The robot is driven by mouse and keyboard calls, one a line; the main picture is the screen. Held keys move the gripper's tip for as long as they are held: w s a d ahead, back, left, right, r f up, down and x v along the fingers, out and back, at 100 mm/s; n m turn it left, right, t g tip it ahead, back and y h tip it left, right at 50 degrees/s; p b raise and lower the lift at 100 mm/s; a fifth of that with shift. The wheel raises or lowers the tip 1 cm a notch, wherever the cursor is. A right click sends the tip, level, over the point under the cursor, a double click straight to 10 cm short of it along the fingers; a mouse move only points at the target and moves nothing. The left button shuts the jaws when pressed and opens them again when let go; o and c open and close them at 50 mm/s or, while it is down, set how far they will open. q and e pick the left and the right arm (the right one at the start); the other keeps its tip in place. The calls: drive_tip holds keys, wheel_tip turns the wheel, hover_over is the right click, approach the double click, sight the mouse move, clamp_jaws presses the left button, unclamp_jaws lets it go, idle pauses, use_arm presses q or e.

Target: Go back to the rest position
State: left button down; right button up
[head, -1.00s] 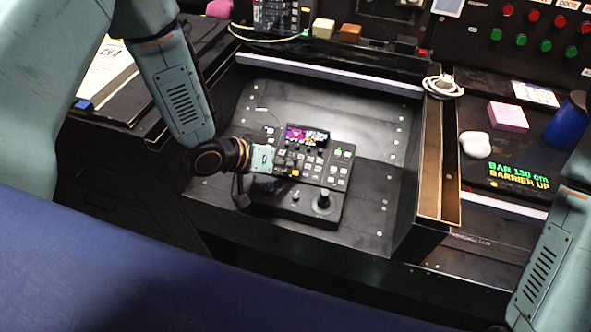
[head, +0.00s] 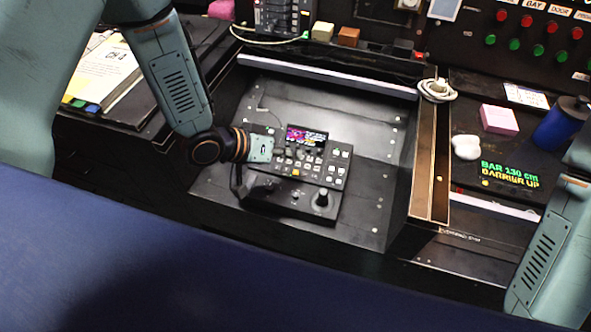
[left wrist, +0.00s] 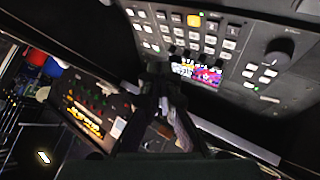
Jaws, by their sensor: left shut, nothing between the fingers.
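A black control box (head: 305,190) with a small colour screen (head: 307,137), several buttons and a knob sits on the sloped dark panel. My left gripper (head: 277,150) is over the left part of the box, near the screen's left edge. In the left wrist view its dark fingers (left wrist: 163,95) are together with nothing between them, and the box's buttons (left wrist: 200,32), lit screen (left wrist: 195,72) and knob (left wrist: 278,50) show beyond. An orange lit button also shows there (left wrist: 194,20). Whether the fingers touch the box cannot be told. My right gripper is out of view; only its arm shows at the right.
A raised ledge (head: 432,160) bounds the panel on the right. Beyond it are a pink block (head: 499,119), a white lump (head: 465,147), a blue bottle (head: 560,122) and a lit sign (head: 510,174). A binder (head: 105,65) lies at the left. A cable (head: 437,90) is coiled on the ledge.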

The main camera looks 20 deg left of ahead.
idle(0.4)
use_arm(q)
drive_tip(key=s+a+f+g+y+b, duration=0.2)
drive_tip(key=s+f, duration=0.3)
drive_tip(key=s, duration=0.5)
drive_tip(key=s+a+f+n+g+y+b, duration=0.1)
drive_tip(key=s+a+f+g+y+b, duration=0.1)
drive_tip(key=s+f, duration=0.4)
drive_tip(key=s+a+f+n+g+y+b, duration=0.1)
drive_tip(key=s+a+f+g+y+b, duration=0.2)
drive_tip(key=s, duration=1)
wheel_tip(320, 180, down, 3)
drive_tip(key=shift+s+a+f, duration=0.1)
drive_tip(key=shift+s+a, duration=0.25)
drive_tip(key=shift+a, duration=0.15)
